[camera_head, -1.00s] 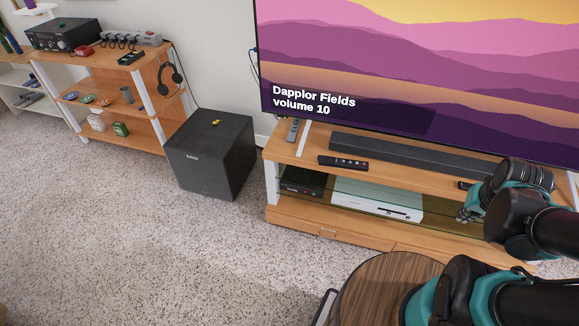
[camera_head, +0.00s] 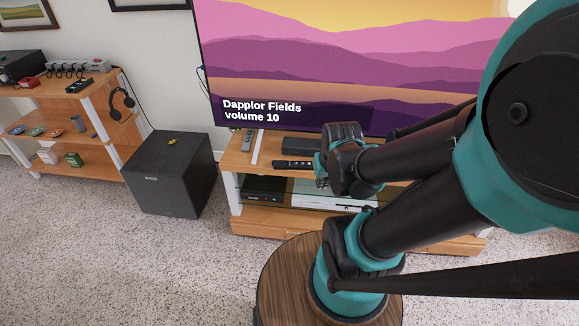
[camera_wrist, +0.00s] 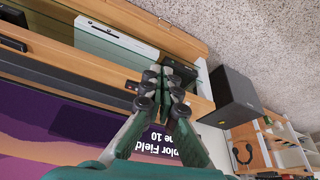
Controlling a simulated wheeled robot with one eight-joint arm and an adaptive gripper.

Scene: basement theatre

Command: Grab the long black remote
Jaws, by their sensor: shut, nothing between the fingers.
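A long black remote (camera_head: 293,165) lies on the wooden top of the TV stand (camera_head: 238,158), in front of the soundbar. Its right end is close to my gripper in the head view. My gripper (camera_head: 322,183) is over the stand's front edge, to the right of the remote. In the wrist view my gripper (camera_wrist: 168,82) has its fingers together with nothing between them. A small dark end beside the fingers (camera_wrist: 131,86) may be the remote; the fingers hide most of that area. I cannot tell whether they touch it.
A grey remote (camera_head: 249,140) lies at the stand's left end. The soundbar (camera_head: 302,146) and television (camera_head: 300,70) are behind. A white console (camera_head: 322,203) and a black box (camera_head: 262,187) sit on the shelf below. A black subwoofer (camera_head: 170,175) stands left on the carpet.

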